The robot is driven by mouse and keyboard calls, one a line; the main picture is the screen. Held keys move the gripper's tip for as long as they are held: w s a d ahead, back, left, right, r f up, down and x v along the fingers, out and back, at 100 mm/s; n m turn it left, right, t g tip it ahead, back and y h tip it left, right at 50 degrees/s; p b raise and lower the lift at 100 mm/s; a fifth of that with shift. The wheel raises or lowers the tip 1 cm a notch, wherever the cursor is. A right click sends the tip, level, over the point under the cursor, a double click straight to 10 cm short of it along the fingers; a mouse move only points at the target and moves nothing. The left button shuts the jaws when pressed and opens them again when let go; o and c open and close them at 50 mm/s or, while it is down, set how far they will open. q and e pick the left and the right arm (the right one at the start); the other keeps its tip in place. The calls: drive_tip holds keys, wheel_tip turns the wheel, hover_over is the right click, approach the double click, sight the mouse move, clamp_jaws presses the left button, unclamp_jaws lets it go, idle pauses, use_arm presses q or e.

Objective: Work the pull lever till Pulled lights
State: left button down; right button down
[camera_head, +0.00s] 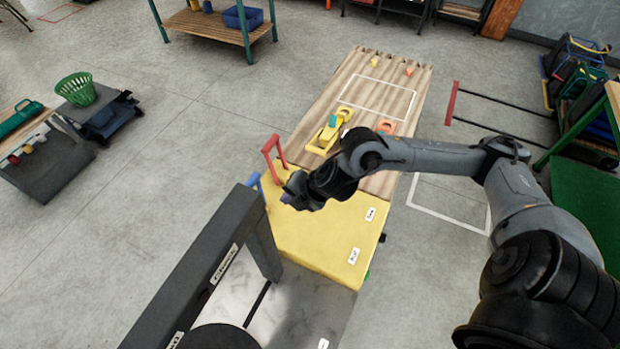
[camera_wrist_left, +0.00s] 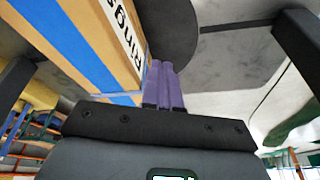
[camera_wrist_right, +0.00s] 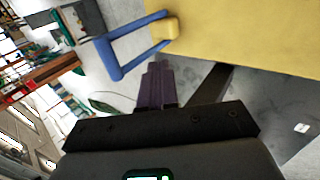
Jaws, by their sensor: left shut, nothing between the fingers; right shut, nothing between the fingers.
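A yellow box (camera_head: 320,235) stands on the bench. A red U-shaped handle (camera_head: 272,150) and a blue U-shaped handle (camera_head: 254,181) stick out of its left side. I cannot tell by label which is the pull lever. My right gripper (camera_head: 288,198) is beside the blue handle. In the right wrist view the blue handle (camera_wrist_right: 112,58) lies just beyond the shut, empty purple fingers (camera_wrist_right: 157,82), seemingly apart from them. My left gripper (camera_wrist_left: 165,85) shows only in its wrist view, shut and empty. No lit Pulled lamp can be made out.
A dark frame (camera_head: 195,270) stands in front of the yellow box. Behind the box, a wooden bench top (camera_head: 385,95) carries a yellow device (camera_head: 328,135). A striped box marked Rings (camera_wrist_left: 90,45) is close to my left gripper. Open floor (camera_head: 190,130) lies left.

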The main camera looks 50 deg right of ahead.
drive_tip(key=b+v, duration=0.1)
drive_tip(key=v, duration=0.9)
drive_tip(key=shift+s+d, duration=0.15)
drive_tip(key=shift+d, duration=0.1)
idle(1.8)
